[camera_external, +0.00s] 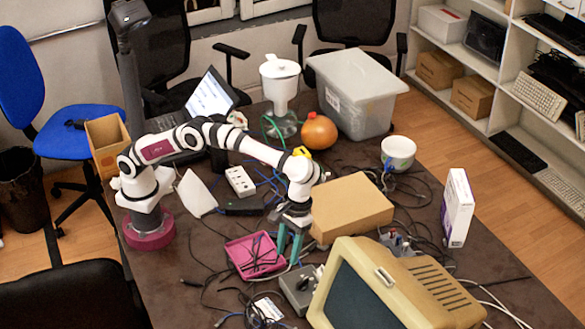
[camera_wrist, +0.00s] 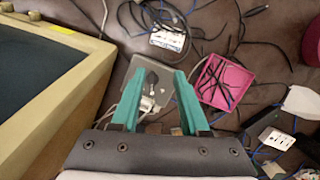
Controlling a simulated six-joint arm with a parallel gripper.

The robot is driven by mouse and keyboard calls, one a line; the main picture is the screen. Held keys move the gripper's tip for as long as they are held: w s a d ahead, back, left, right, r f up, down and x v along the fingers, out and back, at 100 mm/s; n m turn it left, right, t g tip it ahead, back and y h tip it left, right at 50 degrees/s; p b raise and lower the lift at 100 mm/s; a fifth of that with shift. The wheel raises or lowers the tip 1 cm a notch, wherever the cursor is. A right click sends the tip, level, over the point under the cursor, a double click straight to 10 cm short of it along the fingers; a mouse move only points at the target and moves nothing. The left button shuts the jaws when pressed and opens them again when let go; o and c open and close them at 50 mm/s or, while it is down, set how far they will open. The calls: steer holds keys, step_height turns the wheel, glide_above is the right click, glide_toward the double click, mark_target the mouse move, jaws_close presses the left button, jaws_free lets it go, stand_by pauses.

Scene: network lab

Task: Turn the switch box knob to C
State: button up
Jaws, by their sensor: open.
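The switch box is a grey box (camera_external: 294,292) on the table, beside the old monitor, below and slightly right of my gripper (camera_external: 288,255) in the external view. In the wrist view the switch box (camera_wrist: 163,67) lies beyond and between the fingers, with a dark knob (camera_wrist: 152,77) on top. My gripper (camera_wrist: 160,73) is open, with teal fingers apart and nothing between them. It appears to be above the box, not on the knob. The knob's setting and the letters are too small to read. Grey-white connectors show at the box's near side.
A beige monitor (camera_external: 400,290) stands close right of the box. A pink tray (camera_external: 255,257) with black pieces lies left of it, and a cardboard box (camera_external: 350,207) behind.

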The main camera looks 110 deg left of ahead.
mark_target(299, 284)
steer(key=f, duration=0.4)
steer(key=w+a+f+y, duration=0.1)
steer(key=f, duration=0.4)
steer(key=w+a+f+t+y, duration=0.1)
steer(key=f, duration=0.3)
steer(key=shift+w+f, duration=0.1)
steer(key=shift+f, duration=0.05)
jaws_close()
